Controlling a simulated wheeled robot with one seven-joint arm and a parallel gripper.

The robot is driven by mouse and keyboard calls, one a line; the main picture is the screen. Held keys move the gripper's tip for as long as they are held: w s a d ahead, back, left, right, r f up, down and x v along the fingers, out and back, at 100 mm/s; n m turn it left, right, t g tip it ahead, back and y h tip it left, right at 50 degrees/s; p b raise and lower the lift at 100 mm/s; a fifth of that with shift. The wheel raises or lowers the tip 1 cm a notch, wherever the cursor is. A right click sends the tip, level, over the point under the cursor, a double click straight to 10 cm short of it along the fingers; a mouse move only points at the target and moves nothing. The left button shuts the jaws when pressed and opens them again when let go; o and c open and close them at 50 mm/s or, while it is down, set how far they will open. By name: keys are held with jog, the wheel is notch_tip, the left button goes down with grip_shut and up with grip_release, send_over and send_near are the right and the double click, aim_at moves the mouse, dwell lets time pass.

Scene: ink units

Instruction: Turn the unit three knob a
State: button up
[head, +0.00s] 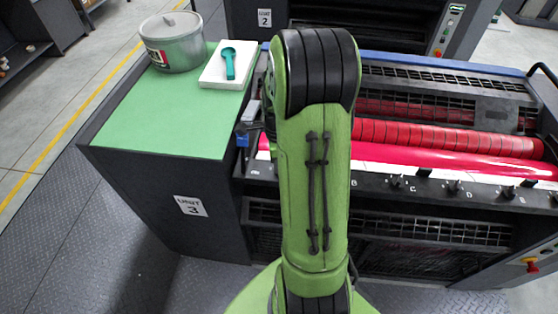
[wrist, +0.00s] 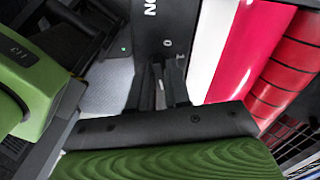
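Unit three, marked by a label (head: 191,206), has a dark front panel (head: 430,192) with a row of lettered black knobs. Knobs show right of my arm, one of them near the letter C (head: 396,181). Knob a is not visible in the head view; my green arm covers part of the panel. In the wrist view my gripper's dark fingers (wrist: 162,85) are close together over the dark panel (wrist: 167,25), below marks reading 0 and 1. A narrow grey shape shows between them; I cannot tell whether they hold a knob. The head view hides my gripper.
Red rollers (head: 450,137) lie behind the panel; they also show in the wrist view (wrist: 285,70). A green-topped cabinet (head: 150,125) at left bears a grey ink can (head: 172,48) and a white block (head: 222,76) with a teal scoop (head: 230,62). Unit two (head: 370,20) stands behind.

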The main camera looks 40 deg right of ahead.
jog(key=o, duration=0.3)
notch_tip(320, 180, up, 16)
jog(key=p, duration=0.2)
jog(key=shift+f+p, duration=0.15)
jog(key=shift+p, duration=0.2)
